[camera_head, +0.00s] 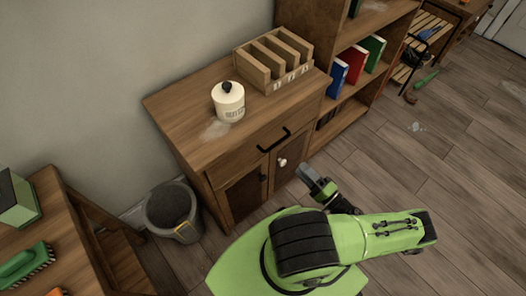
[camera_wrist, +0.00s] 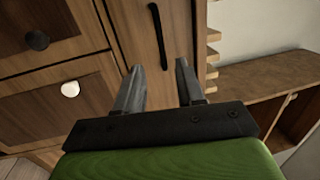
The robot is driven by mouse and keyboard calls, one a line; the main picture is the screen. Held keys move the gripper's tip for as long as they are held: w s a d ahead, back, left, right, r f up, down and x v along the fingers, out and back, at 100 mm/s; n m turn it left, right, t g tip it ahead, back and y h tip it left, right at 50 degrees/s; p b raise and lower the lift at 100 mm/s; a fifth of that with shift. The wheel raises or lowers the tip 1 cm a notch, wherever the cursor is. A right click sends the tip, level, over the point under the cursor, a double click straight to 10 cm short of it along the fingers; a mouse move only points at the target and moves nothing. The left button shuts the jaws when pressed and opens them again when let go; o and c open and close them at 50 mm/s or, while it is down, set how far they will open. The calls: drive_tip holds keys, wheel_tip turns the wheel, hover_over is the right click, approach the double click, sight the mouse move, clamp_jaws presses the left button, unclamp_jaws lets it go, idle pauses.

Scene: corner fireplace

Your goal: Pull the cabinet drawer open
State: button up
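The wooden cabinet (camera_head: 215,145) stands against the wall, its drawer (camera_head: 255,146) directly under the top. A black bar handle (camera_head: 273,140) is on the drawer front, which looks flush with the cabinet. Below are two doors, one with a pale knob (camera_head: 282,162) and one with a dark knob. My gripper (camera_head: 305,173) is in front of the cabinet, low and right of the handle. In the wrist view my gripper (camera_wrist: 160,66) has its two fingers apart and empty. There the handle (camera_wrist: 158,35) looks upright, its lower end between the fingertips in the picture; contact cannot be told.
A white lidded jar (camera_head: 229,101) and a wooden slotted rack (camera_head: 272,60) stand on the cabinet top. A bookshelf (camera_head: 345,85) adjoins on the right. A grey bin (camera_head: 172,212) stands at the left. The floor (camera_head: 430,150) to the right is mostly clear.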

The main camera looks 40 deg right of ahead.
drive_tip(key=w+r+h, duration=0.1)
drive_tip(key=w+r, duration=0.1)
drive_tip(key=w, duration=1.3)
drive_tip(key=shift+w+a+r+m, duration=0.15)
drive_tip(key=shift+a+r+m, duration=0.1)
drive_tip(key=shift+m, duration=0.15)
clamp_jaws()
